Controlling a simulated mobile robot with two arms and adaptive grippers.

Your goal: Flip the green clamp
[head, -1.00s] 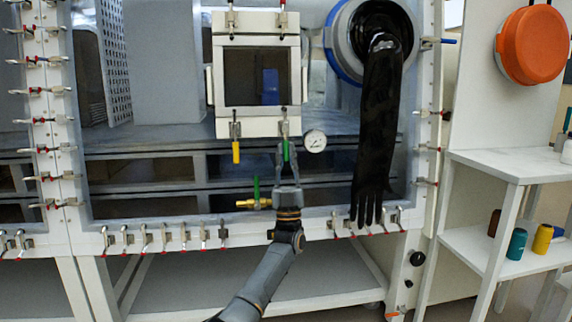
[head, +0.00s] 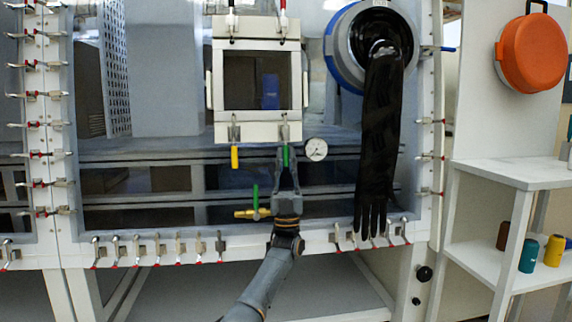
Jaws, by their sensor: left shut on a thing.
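The green clamp (head: 286,157) hangs at the lower right of the small white framed door (head: 213,124), its green handle pointing down. My left gripper (head: 287,160) comes up from below, and its two fingers are shut on the green handle, one on each side. The fingers cover part of the handle's sides. A yellow-handled clamp (head: 235,156) hangs at the lower left of the same door, also pointing down. My right gripper is not in view.
A round gauge (head: 316,149) sits just right of the gripper. A brass valve with a green lever (head: 255,198) is to its lower left. A black glove (head: 378,140) hangs at the right. Red-tipped clamps (head: 160,246) line the lower frame.

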